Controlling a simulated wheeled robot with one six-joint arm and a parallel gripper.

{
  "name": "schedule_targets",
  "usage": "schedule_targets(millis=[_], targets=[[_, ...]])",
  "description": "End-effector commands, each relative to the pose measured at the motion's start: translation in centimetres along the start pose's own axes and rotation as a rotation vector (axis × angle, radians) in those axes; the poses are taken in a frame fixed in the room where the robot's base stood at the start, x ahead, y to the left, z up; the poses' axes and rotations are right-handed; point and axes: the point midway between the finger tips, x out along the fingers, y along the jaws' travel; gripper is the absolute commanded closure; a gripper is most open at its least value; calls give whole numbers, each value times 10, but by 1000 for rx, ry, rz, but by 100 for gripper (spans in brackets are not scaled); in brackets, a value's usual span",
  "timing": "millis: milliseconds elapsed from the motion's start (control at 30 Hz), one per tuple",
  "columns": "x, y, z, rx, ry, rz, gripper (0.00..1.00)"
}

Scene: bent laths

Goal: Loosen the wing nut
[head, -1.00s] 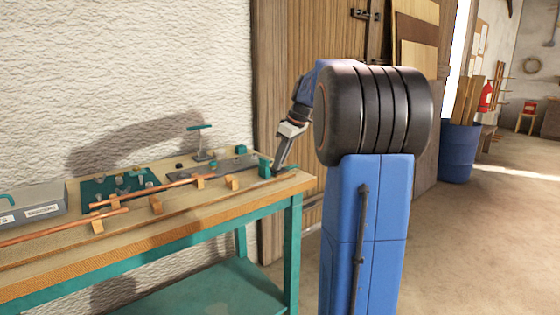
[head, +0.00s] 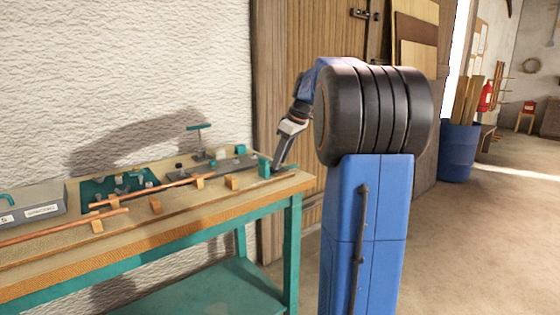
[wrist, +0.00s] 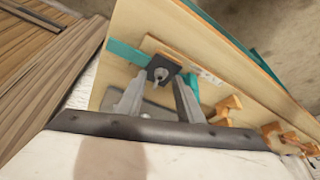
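My gripper (head: 276,166) is at the far right end of the bench, pointing down beside a small teal block (head: 264,164). In the wrist view my gripper (wrist: 160,80) has its two grey fingers apart. A dark square fitting with a small rounded grey part (wrist: 160,73) shows between the fingertips, next to a teal piece (wrist: 128,52). I cannot make out wing shapes on that part, so I cannot say for sure that it is the wing nut. Whether the fingers touch it is unclear.
The bench (head: 180,229) stands against a white wall. Copper-coloured rods (head: 165,187) lie across wooden blocks (head: 232,182). A teal board with fittings (head: 105,187), a grey case (head: 30,206) and a T-handled stand (head: 199,140) are further left. Open floor lies to the right.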

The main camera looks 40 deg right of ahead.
Motion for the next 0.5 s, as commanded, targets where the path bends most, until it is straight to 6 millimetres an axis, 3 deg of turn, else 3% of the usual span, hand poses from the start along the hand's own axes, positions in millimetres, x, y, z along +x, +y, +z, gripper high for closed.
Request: schedule_targets(millis=[500], targets=[[-98,1,0,0,1,3,66]])
